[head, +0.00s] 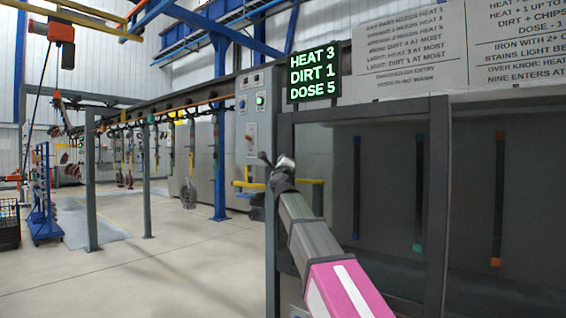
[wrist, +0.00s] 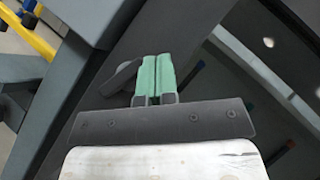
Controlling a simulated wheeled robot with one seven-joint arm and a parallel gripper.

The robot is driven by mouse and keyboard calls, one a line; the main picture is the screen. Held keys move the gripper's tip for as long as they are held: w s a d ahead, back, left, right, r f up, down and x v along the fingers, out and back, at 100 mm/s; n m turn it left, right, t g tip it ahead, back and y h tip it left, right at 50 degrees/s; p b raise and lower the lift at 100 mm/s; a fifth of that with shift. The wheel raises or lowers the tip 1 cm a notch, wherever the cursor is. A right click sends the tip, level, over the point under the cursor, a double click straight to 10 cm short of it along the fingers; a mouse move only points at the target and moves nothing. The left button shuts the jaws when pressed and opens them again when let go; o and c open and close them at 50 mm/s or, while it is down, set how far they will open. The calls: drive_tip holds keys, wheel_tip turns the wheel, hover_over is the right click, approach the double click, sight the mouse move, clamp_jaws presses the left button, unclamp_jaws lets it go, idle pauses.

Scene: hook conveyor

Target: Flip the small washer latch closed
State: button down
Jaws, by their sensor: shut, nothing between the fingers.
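My gripper (head: 284,168) is at the grey front post of the washer cabinet, at about the middle of the head view. In the wrist view its two green-padded fingers (wrist: 153,78) are shut together with nothing between them. A small dark lever with a rounded end, which looks like the latch (wrist: 122,77), lies just left of the fingertips against the dark grey post. A small dark knob, likely the same latch (head: 264,158), shows left of my gripper in the head view. I cannot tell whether the fingers touch it.
The washer cabinet's grey frame (head: 438,200) stands right of my arm, with coloured hanging bars inside. A control box (head: 252,130) and a sign reading HEAT 3, DIRT 1, DOSE 5 (head: 314,75) are above. A yellow rail (head: 250,184) is close left. Open floor lies farther left.

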drive_tip(key=s+d+f, duration=0.1)
drive_tip(key=s+d, duration=0.1)
drive_tip(key=s, duration=0.4)
drive_tip(key=s+d+f, duration=0.2)
drive_tip(key=s, duration=0.4)
drive_tip(key=shift+a+f, duration=0.1)
drive_tip(key=shift+f, duration=0.05)
